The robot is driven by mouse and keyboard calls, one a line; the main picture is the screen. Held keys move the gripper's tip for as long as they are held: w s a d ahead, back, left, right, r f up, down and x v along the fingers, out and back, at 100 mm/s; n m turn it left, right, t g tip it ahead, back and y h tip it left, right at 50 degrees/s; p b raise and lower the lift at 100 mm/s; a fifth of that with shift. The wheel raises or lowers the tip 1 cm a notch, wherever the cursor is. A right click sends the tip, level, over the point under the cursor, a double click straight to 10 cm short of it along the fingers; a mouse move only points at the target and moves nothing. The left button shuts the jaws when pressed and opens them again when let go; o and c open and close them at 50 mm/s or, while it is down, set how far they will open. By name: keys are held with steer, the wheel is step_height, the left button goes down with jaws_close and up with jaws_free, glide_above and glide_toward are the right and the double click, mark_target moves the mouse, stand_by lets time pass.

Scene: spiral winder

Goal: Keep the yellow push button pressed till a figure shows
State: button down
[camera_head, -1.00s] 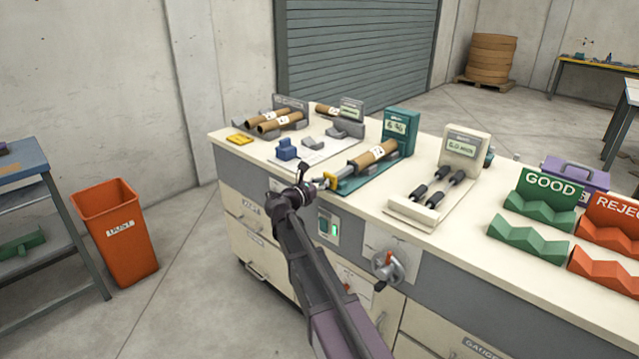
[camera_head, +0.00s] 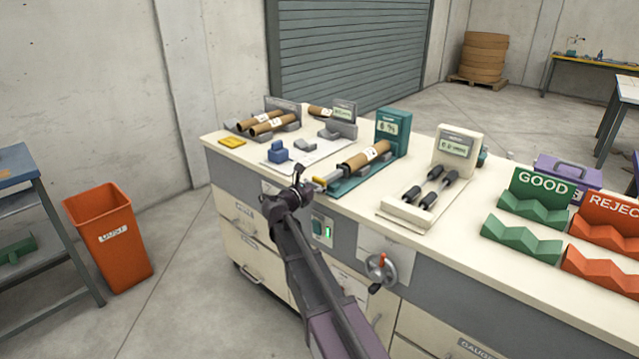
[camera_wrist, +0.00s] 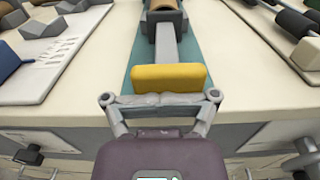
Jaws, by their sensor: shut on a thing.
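The yellow push button (camera_head: 319,181) is at the near end of the teal gauge (camera_head: 352,184) at the bench's front edge. In the wrist view the button (camera_wrist: 168,77) is a broad yellow plate on a grey bar, directly ahead of my fingers. My gripper (camera_wrist: 160,99) has its fingers folded together, shut at the plate's lower edge; the exact contact is hidden. A brown cardboard tube (camera_head: 363,158) with a white label lies on the gauge. The gauge's display (camera_head: 389,127) shows small dark characters, too blurred to read surely.
A cream tester (camera_head: 455,150) with black rollers stands to the right. Green GOOD (camera_head: 521,241) and red REJECT racks (camera_head: 600,272) are farther right. Tubes (camera_head: 268,124) lie at the back left. A handwheel (camera_head: 380,270) sticks out of the bench front. An orange bin (camera_head: 108,233) stands left.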

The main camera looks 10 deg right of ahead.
stand_by(0.7)
steer(key=v, duration=1.4)
stand_by(0.8)
steer(key=s+d+f+m+g+y, duration=0.5)
steer(key=s+d+f+m+g, duration=0.2)
steer(key=s+d+f+m, duration=0.35)
steer(key=s+a+f+m+g+y, duration=0.2)
steer(key=s+f+m+y, duration=0.25)
steer(key=s+m, duration=0.25)
steer(key=s+a+f+m+g+y, duration=0.1)
steer(key=s+f+m+g+y, duration=0.1)
steer(key=s+f+m+y, duration=0.4)
step_height(320, 180, up, 23)
steer(key=s+m+p, duration=0.1)
steer(key=p, duration=1.9)
steer(key=shift+a+m+h, duration=0.25)
steer(key=shift+m+h, duration=0.1)
steer(key=shift+h, duration=0.1)
